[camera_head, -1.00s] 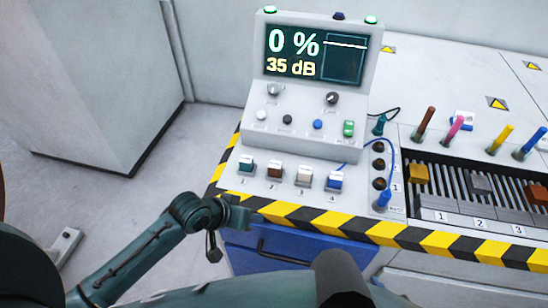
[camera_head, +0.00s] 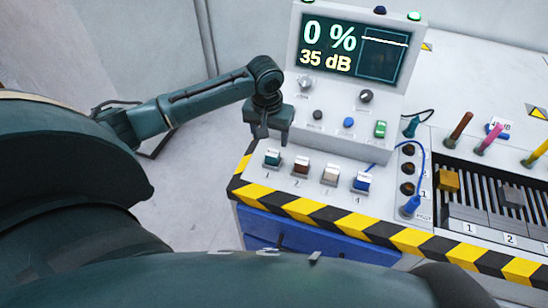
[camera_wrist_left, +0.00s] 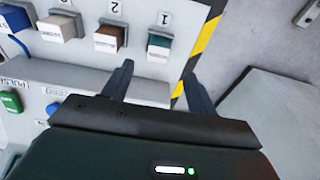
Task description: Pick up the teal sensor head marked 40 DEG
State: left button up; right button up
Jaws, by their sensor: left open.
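A small teal block (camera_head: 272,158), which looks like the teal sensor head, sits at place 1, leftmost in a row on the console's front ledge. It also shows in the left wrist view (camera_wrist_left: 159,46), upper middle; its marking is too small to read. My left gripper (camera_head: 268,136) points down just above and behind the teal block, apart from it. In the left wrist view my left gripper (camera_wrist_left: 157,84) is open and empty, its two fingers spread, with the teal block beyond and between the tips. My right gripper is not in view.
Brown (camera_head: 301,164), beige (camera_head: 330,173) and blue (camera_head: 362,182) blocks stand in the same row. The display console (camera_head: 350,70) with knobs rises behind them. A blue plug (camera_head: 410,206) with a cable is to the right. A yellow-black striped edge (camera_head: 300,208) borders the front.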

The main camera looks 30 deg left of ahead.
aim_at(272, 152)
pick_arm(q)
jog(key=shift+w+f, duration=0.15)
jog(key=shift+f, duration=1)
jog(key=shift+w+f, duration=0.2)
jog(key=shift+f, duration=0.9)
jog(key=shift+w+f, duration=0.15)
jog(key=shift+f, duration=1)
jog(key=shift+c, duration=0.6)
jog(key=c, duration=1)
